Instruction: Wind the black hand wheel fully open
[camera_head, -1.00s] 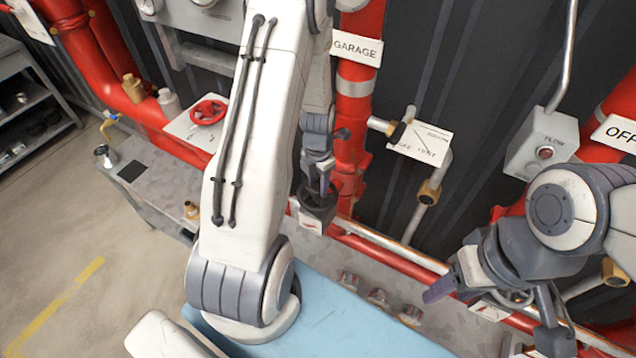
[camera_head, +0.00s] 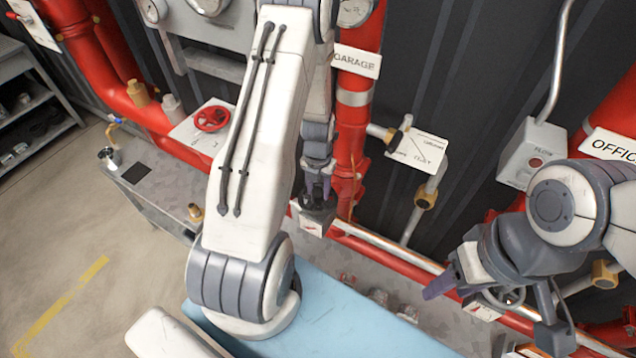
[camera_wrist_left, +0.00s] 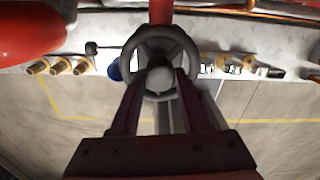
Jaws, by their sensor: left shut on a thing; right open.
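The black hand wheel (camera_head: 317,214) sits low on the red pipe under the GARAGE sign in the head view. My left gripper (camera_head: 318,190) reaches down to it from above, and its fingers are shut on the wheel. How far the wheel is turned cannot be told. My right gripper (camera_head: 492,312) is open at the lower right, its fingers wide apart.
A red hand wheel (camera_head: 211,118) stands on a white plate at the left. A grey wheel (camera_head: 508,298) is partly hidden by my right gripper. A grey flow box (camera_head: 533,152) hangs at the right. Silver and red pipes run along the wall.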

